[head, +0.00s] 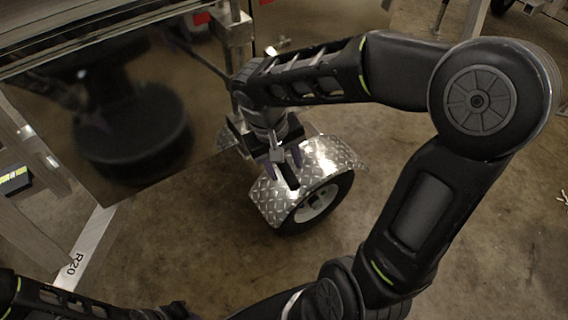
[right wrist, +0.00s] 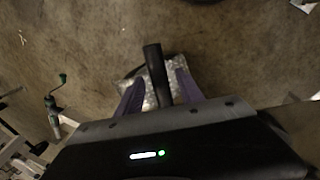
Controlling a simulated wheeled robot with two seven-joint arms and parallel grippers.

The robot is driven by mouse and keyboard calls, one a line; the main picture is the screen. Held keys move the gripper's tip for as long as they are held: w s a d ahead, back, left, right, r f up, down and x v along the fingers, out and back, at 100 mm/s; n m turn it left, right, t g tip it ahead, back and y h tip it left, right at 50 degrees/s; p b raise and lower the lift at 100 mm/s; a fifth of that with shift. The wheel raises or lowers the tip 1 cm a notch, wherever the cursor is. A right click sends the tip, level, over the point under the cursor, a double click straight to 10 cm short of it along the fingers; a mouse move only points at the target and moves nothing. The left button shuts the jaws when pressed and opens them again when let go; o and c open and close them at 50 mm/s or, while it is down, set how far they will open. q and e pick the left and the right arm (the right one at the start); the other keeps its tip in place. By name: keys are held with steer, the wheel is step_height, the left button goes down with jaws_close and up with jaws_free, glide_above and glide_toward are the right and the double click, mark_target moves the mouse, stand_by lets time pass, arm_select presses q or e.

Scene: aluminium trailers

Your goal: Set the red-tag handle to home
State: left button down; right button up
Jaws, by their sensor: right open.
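My right gripper (head: 284,165) is open above the diamond-plate fender in the head view. In the right wrist view its two purple fingers (right wrist: 160,88) stand on either side of a black handle-like bar (right wrist: 153,58), with gaps visible beside it. The dark bar also shows between the fingers in the head view (head: 288,177). I see no red tag on this bar; its lower end is hidden by the gripper. A small red patch (head: 201,18) shows on the trailer at the top. My left gripper is out of view.
The silver fender (head: 333,153) and trailer wheel (head: 318,207) lie under the gripper. A dark reflective trailer panel (head: 150,135) and a frame rail marked R20 (head: 90,240) are at left. A crank with a green knob (right wrist: 62,79) stands left in the wrist view.

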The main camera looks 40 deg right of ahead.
jaws_close()
stand_by(0.4)
stand_by(1.0)
